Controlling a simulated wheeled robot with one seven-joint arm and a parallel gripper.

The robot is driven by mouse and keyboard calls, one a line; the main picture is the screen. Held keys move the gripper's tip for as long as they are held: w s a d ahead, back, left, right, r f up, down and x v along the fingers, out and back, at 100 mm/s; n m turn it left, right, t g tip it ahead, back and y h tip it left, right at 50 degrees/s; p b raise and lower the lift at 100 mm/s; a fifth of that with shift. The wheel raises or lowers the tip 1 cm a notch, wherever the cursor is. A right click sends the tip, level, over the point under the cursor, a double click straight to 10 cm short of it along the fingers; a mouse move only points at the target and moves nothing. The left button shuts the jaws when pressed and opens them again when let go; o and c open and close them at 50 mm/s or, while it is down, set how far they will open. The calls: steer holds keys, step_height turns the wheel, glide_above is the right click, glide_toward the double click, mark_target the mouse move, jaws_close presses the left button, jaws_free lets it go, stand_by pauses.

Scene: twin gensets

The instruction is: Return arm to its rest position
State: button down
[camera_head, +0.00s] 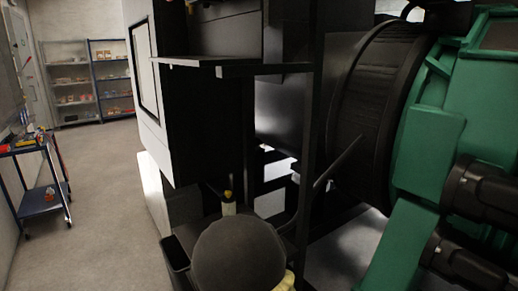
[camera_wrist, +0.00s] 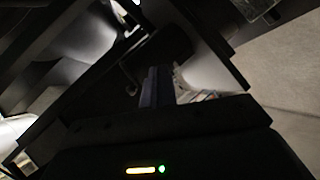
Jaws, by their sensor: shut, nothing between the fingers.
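My gripper (camera_wrist: 157,84) shows in the wrist view as dark fingers held together in the middle, pointing up the picture, with nothing seen between them. The view is dim, so the fingertips are hard to make out. A dark frame with beams and pale gaps lies around and beyond the fingers; I cannot tell whether they touch it. In the head view a dark rounded part, likely of my own arm, fills the bottom middle in front of the genset's black frame (camera_head: 316,120). My gripper cannot be made out in the head view.
The green genset (camera_head: 431,150) with its black ribbed drum (camera_head: 372,105) fills the right side. A white and black cabinet (camera_head: 148,75) stands left of the frame. Clear floor (camera_head: 105,190) lies further left, with a blue cart (camera_head: 40,200) and shelves (camera_head: 90,82) beyond.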

steer(key=s+d+r+m+g+h, duration=0.1)
steer(key=s+d+m+g, duration=0.5)
steer(key=s, duration=0.4)
steer(key=s+d+m+g, duration=0.5)
steer(key=s+d+m, duration=0.3)
steer(key=s+m, duration=0.15)
steer(key=w+p+v, duration=0.2)
steer(key=p+v, duration=1.1)
steer(key=shift+w+a+r+n, duration=0.2)
steer(key=shift+w+r+n, duration=0.05)
steer(key=shift+r+n, duration=0.1)
steer(key=shift+s+d, duration=0.1)
steer(key=shift+s, duration=0.05)
